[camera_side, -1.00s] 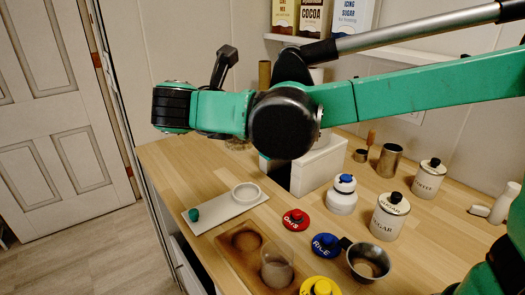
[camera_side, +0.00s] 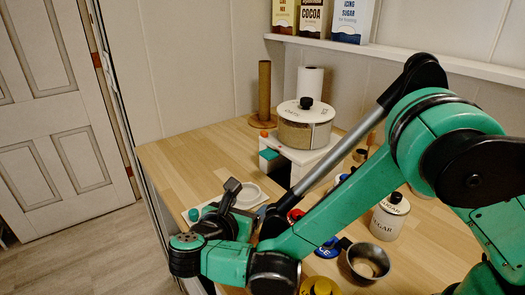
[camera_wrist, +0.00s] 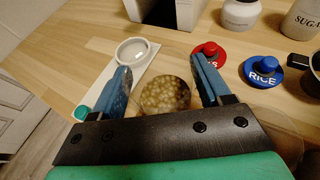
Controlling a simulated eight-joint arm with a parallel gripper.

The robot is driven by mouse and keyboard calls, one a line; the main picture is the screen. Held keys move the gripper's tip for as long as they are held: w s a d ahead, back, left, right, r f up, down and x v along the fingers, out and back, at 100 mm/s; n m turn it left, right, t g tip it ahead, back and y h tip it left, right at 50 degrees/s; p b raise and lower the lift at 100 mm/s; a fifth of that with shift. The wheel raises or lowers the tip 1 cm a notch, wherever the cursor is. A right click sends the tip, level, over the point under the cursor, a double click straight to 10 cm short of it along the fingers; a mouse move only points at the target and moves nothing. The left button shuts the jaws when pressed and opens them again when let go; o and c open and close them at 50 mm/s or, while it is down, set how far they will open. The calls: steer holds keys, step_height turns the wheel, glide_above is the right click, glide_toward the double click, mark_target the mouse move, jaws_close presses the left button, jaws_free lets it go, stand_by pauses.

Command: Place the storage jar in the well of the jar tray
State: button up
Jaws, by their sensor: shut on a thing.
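My gripper (camera_wrist: 164,72) is shut on a round storage jar (camera_wrist: 166,95) in the wrist view. I look down on the jar, which is full of pale, lumpy contents, between the two blue fingers. In the side view my own arm covers the fingers and the jar.
A white board with a small white dish (camera_wrist: 137,50) lies beside the left finger. A red lid (camera_wrist: 208,52) and blue RICE lid (camera_wrist: 262,71) lie to the right. A metal pan (camera_side: 367,262), yellow lid (camera_side: 320,286) and sugar canister (camera_side: 390,217) stand near my arm.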

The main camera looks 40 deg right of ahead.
steer(key=shift+f, duration=1.8)
steer(key=shift+f, duration=0.1)
steer(key=o, duration=1.2)
steer(key=shift+c, duration=0.2)
